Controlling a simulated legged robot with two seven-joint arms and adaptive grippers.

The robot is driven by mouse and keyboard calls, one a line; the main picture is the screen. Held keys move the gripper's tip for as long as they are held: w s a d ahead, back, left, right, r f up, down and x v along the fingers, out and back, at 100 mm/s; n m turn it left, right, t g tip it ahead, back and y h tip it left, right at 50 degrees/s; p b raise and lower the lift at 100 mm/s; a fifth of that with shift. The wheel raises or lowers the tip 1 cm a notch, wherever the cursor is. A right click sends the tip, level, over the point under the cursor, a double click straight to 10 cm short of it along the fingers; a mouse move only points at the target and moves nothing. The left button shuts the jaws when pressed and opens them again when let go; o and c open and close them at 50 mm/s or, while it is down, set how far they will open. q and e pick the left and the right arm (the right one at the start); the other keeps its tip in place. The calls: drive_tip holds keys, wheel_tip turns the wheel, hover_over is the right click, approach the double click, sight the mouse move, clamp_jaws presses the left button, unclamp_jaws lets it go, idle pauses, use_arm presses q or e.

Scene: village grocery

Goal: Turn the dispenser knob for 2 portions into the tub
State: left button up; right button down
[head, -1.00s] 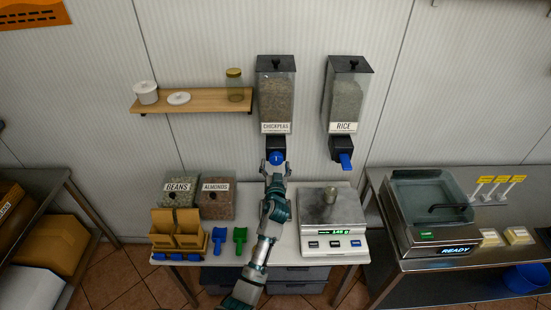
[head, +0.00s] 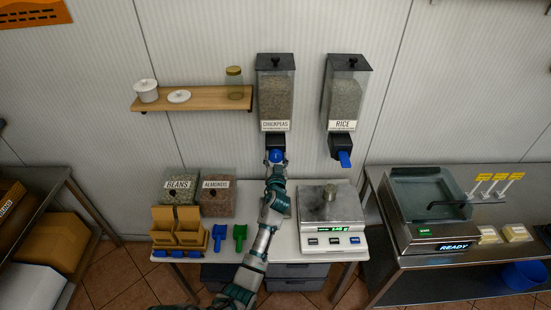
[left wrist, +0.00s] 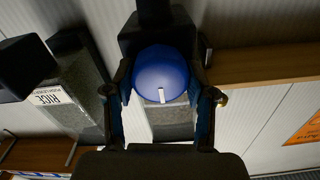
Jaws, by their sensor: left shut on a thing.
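The chickpeas dispenser (head: 275,95) hangs on the wall, a clear hopper with a dark lid. Its round blue knob (head: 277,156) is at the bottom. My left gripper (head: 276,162) is shut on this knob. In the left wrist view, where the scene appears upside down, the knob (left wrist: 161,73) sits between the two fingers (left wrist: 162,98), its white mark near the lower edge of the knob. No tub can be made out; my arm hides part of the counter below the dispenser. My right gripper is not in view.
The rice dispenser (head: 345,97) with a blue lever hangs just right. A scale (head: 340,213) with a small metal weight stands on the white counter. Bins of beans (head: 180,188) and almonds (head: 216,196), cardboard boxes and scoops are at left. A wooden shelf (head: 208,97) is upper left.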

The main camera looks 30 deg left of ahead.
use_arm(q)
drive_tip(key=m, duration=0.8)
drive_tip(key=shift+f+p, duration=0.1)
drive_tip(key=shift+p, duration=0.25)
drive_tip(key=m, duration=0.9)
drive_tip(key=shift+d+f+m, duration=0.1)
drive_tip(key=shift+f+m, duration=0.05)
drive_tip(key=shift+m, duration=0.15)
idle(0.3)
drive_tip(key=o, duration=1.1)
drive_tip(key=shift+o, duration=0.2)
drive_tip(key=shift+w, duration=0.2)
